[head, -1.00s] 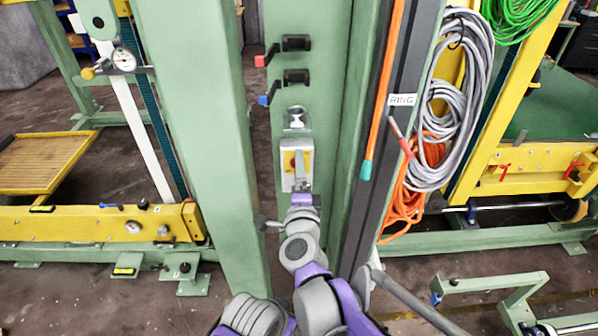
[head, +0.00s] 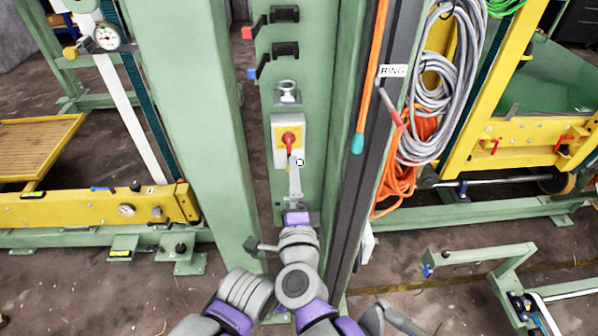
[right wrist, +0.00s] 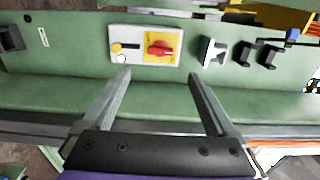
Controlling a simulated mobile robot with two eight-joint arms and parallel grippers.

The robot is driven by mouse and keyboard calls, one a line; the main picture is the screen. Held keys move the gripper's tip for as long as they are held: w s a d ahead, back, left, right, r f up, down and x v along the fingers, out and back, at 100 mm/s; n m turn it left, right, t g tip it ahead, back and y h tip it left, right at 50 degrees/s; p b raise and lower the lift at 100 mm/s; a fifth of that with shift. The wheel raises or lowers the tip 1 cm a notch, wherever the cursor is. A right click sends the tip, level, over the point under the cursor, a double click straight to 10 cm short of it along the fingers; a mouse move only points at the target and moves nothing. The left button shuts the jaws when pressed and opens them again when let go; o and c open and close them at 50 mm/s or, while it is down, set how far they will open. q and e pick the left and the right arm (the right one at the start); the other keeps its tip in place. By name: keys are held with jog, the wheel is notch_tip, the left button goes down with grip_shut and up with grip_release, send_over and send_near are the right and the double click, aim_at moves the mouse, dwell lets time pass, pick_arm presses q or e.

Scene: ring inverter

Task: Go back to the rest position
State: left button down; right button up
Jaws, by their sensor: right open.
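My right gripper (head: 296,178) is in front of the green column in the head view, just below a white switch box with a yellow plate and red rotary knob (head: 288,139). In the right wrist view the two fingers of my right gripper (right wrist: 160,78) are spread wide with nothing between them. The switch box (right wrist: 118,34) lies beyond the fingertips, apart from them, with its red knob (right wrist: 160,49) turned crosswise. My left gripper is not in view.
Black hooks with red and blue ends (head: 284,49) and a metal knob (head: 288,92) sit above the box. An orange pole (head: 368,90) stands to the right, beside hanging grey cables (head: 440,100). A yellow beam (head: 90,207) runs at left. Green columns flank my arm closely.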

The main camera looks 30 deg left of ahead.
jog(key=d+f+n+g+h+p, duration=0.1)
jog(key=d+f+n+g+p, duration=0.2)
jog(key=d+n, duration=0.85)
jog(key=s+d+f+g+h+p, duration=0.1)
jog(key=s+d+f+g+h, duration=0.1)
jog(key=d, duration=0.7)
jog(key=s+d+f+g+h+p, duration=0.1)
jog(key=s+d+f+g+h, duration=0.1)
jog(key=s+d, duration=0.4)
jog(key=s+d+f+g+h+p, duration=0.2)
jog(key=s+d+f+h, duration=0.2)
jog(key=d, duration=0.9)
jog(key=shift+s+d+f+g+h, duration=0.2)
jog(key=shift+f+g+h, duration=0.1)
jog(key=shift+f+g, duration=0.1)
